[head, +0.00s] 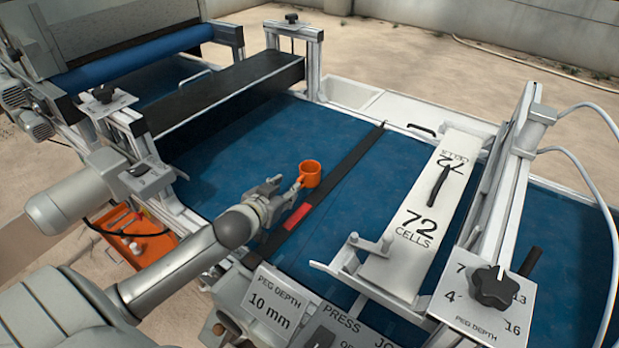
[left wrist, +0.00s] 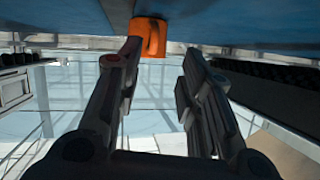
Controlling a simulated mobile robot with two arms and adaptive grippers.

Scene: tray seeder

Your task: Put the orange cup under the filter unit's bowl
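The orange cup (head: 312,176) appears upright over the blue belt, open side up, its handle toward my left gripper. I cannot tell for sure whether it rests on the belt. My left gripper (head: 284,190) is just left of the cup at its handle. In the left wrist view the orange cup (left wrist: 148,38) shows beyond the fingertips, nearer the left finger. The left gripper's fingers (left wrist: 162,58) stand apart there, with a clear gap between them. Contact with the handle is unclear. I cannot make out the filter unit or its bowl. My right gripper is not in view.
A dark bar with a red patch (head: 297,217) crosses the blue belt (head: 235,150) close to the cup. A white "72 cells" plate (head: 405,240) and metal uprights stand to the right. A black crossbeam (head: 225,95) lies behind. An orange tray (head: 152,247) is at the left.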

